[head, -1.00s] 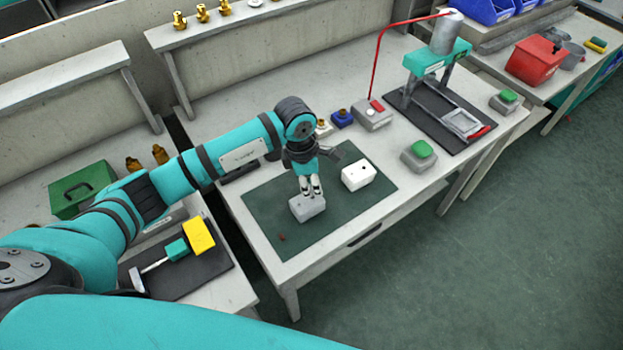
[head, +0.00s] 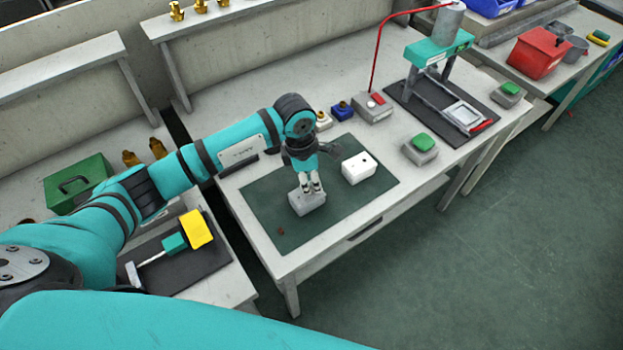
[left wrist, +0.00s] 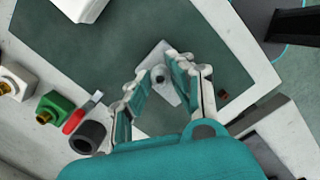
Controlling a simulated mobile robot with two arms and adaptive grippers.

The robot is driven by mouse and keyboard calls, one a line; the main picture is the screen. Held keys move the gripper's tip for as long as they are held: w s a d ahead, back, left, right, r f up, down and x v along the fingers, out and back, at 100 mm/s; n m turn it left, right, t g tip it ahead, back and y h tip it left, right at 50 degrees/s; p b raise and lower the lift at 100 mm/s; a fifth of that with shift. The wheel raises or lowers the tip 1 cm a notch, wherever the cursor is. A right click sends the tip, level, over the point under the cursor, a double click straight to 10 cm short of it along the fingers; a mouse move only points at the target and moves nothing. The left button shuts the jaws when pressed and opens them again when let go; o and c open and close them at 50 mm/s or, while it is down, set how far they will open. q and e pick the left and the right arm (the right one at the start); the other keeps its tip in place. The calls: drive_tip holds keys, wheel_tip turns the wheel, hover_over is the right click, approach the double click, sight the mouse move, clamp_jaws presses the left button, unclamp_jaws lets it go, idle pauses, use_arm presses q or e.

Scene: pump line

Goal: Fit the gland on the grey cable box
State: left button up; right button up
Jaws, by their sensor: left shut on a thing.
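The grey cable box (head: 308,204) sits on the dark green mat; it also shows in the left wrist view (left wrist: 158,53). My left gripper (head: 309,189) points down over the box, with its fingertips at the box's top. In the left wrist view the two fingers (left wrist: 160,78) stand on either side of a small dark round part (left wrist: 160,73) on the box, which looks like the gland. The gland is hidden by the fingers in the head view, and I cannot tell how well it is seated. My right gripper is not in view.
A white box (head: 358,168) with a dark hole stands on the mat (head: 270,190), right of my gripper. A small reddish-brown piece (head: 281,231) lies near the front left. Behind are a blue block (head: 342,111) and a grey switch box (head: 372,108). A green-button box (head: 420,149) stands right.

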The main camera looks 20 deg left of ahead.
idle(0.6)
use_arm(q)
drive_tip(key=shift+f+b, duration=0.25)
drive_tip(key=shift+b, duration=0.05)
drive_tip(key=o, duration=0.9)
drive_tip(key=shift+r, duration=0.1)
drive_tip(key=shift+s+a+r+p, duration=0.1)
drive_tip(key=shift+a+r+p, duration=0.1)
drive_tip(key=shift+r+p, duration=0.95)
drive_tip(key=shift+a+r+p, duration=0.2)
drive_tip(key=shift+r+p, duration=0.25)
drive_tip(key=shift+r, duration=1.3)
